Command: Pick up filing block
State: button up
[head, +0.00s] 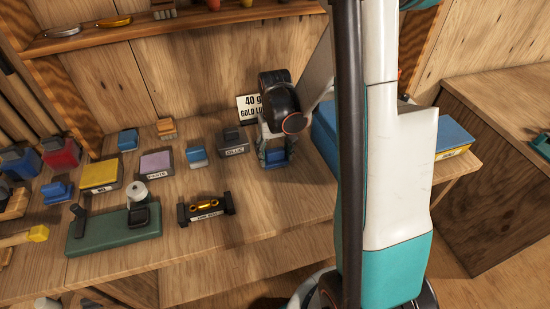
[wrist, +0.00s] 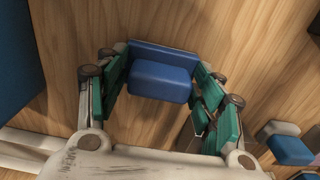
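A blue block with a raised, rounded part on a wider base, which looks like the filing block, stands on the wooden bench; it shows in the wrist view (wrist: 160,80) and, partly covered, in the head view (head: 276,157). My gripper (head: 277,152) points down over it, in front of the sign. In the wrist view its green finger pads (wrist: 162,90) stand open on either side of the block. The pads look close to the block's ends; whether they touch cannot be told. My arm hides part of the bench to the right.
A grey labelled block (head: 234,143) and a blue-topped block (head: 197,157) stand left of my gripper. A small sign (head: 249,107) leans behind it. A black holder with a yellow vial (head: 206,208) lies in front. A large blue box (head: 325,129) is close on the right.

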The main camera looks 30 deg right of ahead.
aim_at(275, 150)
jog(key=shift+s+f, duration=0.15)
jog(key=shift+f, duration=0.05)
jog(key=shift+c, duration=0.9)
jog(key=shift+r, duration=0.55)
jog(key=c, duration=0.5)
jog(key=shift+o, duration=0.2)
notch_tip(275, 150, up, 19)
jog(key=p, duration=0.6)
jog(key=shift+w, duration=0.2)
